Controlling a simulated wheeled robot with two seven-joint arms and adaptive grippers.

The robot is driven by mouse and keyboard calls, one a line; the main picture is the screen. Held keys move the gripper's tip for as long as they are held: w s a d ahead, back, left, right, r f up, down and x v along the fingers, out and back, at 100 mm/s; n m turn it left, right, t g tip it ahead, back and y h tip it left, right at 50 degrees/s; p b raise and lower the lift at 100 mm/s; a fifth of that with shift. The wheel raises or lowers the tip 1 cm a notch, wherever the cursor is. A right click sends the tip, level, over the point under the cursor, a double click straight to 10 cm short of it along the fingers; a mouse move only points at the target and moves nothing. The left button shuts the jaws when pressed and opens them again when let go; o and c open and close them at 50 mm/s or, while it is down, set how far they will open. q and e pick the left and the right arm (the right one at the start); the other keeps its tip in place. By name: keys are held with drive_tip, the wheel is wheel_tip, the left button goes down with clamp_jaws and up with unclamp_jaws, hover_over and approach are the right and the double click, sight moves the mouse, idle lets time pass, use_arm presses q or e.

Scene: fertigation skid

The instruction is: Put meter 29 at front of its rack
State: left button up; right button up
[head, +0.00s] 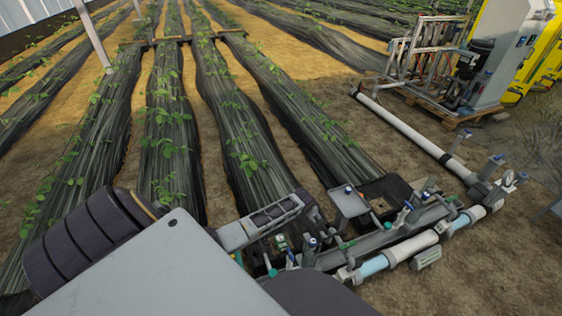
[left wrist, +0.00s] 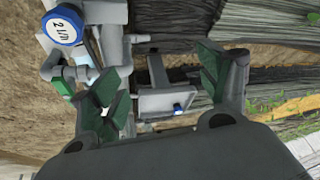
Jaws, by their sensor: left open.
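My left gripper (head: 307,252) is low over the pipework in the head view, partly hidden behind my own arm. In the left wrist view its two green-padded fingers (left wrist: 162,88) are spread wide, with nothing held between them. Beyond and between them is a grey tray-like rack (left wrist: 165,101) with a small blue-topped part at its edge; this rack also shows in the head view (head: 350,203). A round white dial with a blue rim (left wrist: 64,27) is at upper left, its sideways marking starting with a 2. I cannot make out a number 29. My right gripper is not in view.
A grey slotted holder (head: 262,221) stands left of the rack. Pipes with blue-topped valves (head: 415,240) run to the right. A long white pipe (head: 410,132) leads to a metal-framed skid (head: 430,60) on a pallet. Planted, film-covered beds (head: 240,130) fill the back. Bare soil lies at right.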

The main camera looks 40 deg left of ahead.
use_arm(q)
drive_tip(key=w+b, duration=0.3)
drive_tip(key=n+g+b, duration=0.5)
drive_tip(key=n+b, duration=0.1)
drive_tip(key=n, duration=0.8)
hover_over(281, 240)
wheel_tip(281, 240, down, 15)
drive_tip(key=shift+h, duration=0.3)
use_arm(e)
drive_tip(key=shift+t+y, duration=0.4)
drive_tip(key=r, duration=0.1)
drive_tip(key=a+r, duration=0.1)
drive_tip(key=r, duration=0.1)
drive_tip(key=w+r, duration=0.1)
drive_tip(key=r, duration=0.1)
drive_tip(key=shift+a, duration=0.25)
use_arm(q)
drive_tip(key=shift+f, duration=0.1)
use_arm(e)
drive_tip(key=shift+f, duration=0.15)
